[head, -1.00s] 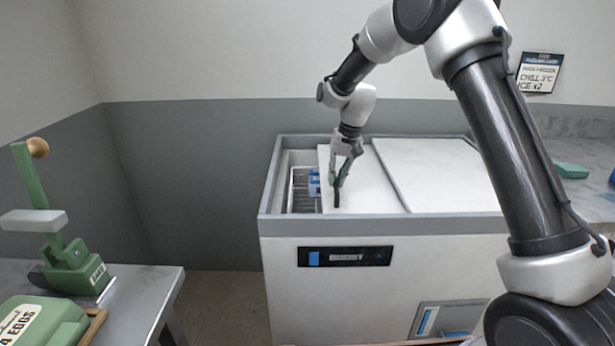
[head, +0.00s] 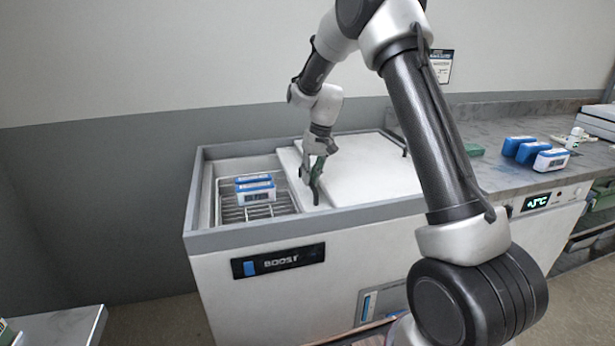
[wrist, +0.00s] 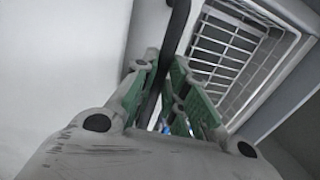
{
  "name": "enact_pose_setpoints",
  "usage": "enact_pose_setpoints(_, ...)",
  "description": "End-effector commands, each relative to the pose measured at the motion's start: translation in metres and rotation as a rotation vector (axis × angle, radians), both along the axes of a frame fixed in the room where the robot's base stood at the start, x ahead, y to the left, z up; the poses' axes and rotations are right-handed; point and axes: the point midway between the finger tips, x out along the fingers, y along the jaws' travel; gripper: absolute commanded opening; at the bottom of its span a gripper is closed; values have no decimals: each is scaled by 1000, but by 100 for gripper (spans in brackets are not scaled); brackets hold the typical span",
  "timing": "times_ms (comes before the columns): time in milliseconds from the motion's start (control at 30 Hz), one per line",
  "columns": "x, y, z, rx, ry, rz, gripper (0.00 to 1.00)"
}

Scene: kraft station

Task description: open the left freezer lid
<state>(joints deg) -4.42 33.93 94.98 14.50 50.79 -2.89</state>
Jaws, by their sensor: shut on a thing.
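The chest freezer (head: 210,300) stands in the middle of the head view. Its left lid (head: 290,160) is a white sliding panel, pushed to the right so that mostly a narrow strip shows beside the white right lid (head: 370,170). The left part of the freezer is open. My gripper (head: 314,196) is at the left lid, its green fingers shut on the dark bar handle (wrist: 178,28), which passes between them in the wrist view. The fingertips are partly hidden there.
In the opening is a wire basket (head: 228,212) with blue-and-white packs (head: 255,188). A grey counter (head: 500,175) at the right carries several blue packs (head: 525,150) and a green block (head: 474,150). Another table corner (head: 70,325) shows at lower left.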

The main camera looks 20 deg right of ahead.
Motion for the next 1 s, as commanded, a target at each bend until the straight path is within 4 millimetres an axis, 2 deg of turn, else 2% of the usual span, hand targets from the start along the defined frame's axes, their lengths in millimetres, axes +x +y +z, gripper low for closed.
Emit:
enact_pose_setpoints(100,0,0,1,0,-1,0,0)
enact_pose_setpoints(133,0,0,1,0,-1,0,16)
enact_pose_setpoints(233,1,0,1,0,-1,0,34)
enact_pose_setpoints(267,1,0,1,0,-1,0,35)
enact_pose_setpoints(533,0,0,1,0,-1,0,35)
enact_pose_setpoints(667,1,-2,10,0,-4,-1,35)
enact_pose_setpoints(767,1,-5,26,0,-5,-1,35)
enact_pose_setpoints(1000,1,-16,79,0,-5,-2,35)
